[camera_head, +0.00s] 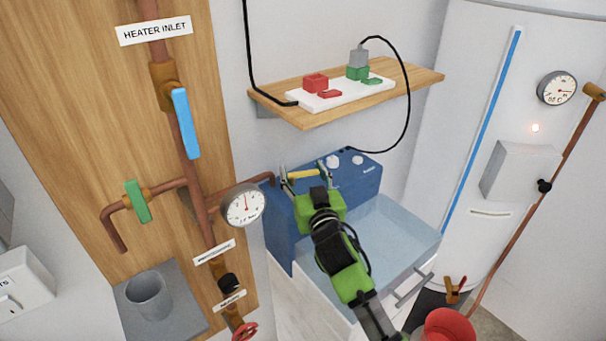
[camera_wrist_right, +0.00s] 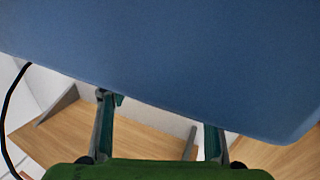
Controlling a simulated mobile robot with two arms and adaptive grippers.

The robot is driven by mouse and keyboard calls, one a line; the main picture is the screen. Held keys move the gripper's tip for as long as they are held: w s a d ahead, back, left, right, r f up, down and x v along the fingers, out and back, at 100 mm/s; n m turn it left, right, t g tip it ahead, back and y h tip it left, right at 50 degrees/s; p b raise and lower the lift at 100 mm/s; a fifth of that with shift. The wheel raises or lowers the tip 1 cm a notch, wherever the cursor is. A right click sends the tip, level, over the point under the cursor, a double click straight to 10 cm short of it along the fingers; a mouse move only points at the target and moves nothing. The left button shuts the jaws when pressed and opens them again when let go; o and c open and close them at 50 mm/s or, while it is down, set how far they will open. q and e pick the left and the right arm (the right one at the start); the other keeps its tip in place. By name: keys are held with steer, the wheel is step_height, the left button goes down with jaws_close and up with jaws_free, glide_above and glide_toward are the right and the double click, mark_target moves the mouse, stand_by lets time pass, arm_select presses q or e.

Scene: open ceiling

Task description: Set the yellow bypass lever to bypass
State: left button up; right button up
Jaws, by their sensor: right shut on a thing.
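The yellow bypass lever (camera_head: 303,174) is a short bar lying roughly level at the top left of the blue box (camera_head: 356,187). My right gripper (camera_head: 306,178) reaches up to it from below, and its fingers are shut on the lever, one at each end of the bar. In the right wrist view the gripper fingers (camera_wrist_right: 160,118) stand apart, and the blue box (camera_wrist_right: 170,60) fills the upper part. The lever cannot be seen there. Any bypass marking is too small to read. My left gripper is not in view.
A wooden shelf (camera_head: 420,77) with a white power strip (camera_head: 350,95) hangs above the box. A pressure gauge (camera_head: 243,205) and copper pipes are close on the left. A light-blue basin (camera_head: 395,240) lies below right. A white tank (camera_head: 470,100) stands at the right.

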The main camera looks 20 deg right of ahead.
steer(key=shift+r, duration=0.2)
steer(key=o, duration=1.5)
steer(key=shift+o, duration=0.8)
steer(key=shift+f, duration=0.1)
steer(key=shift+s+f, duration=0.15)
steer(key=shift+s, duration=0.3)
steer(key=s, duration=1.1)
steer(key=shift+a, duration=0.3)
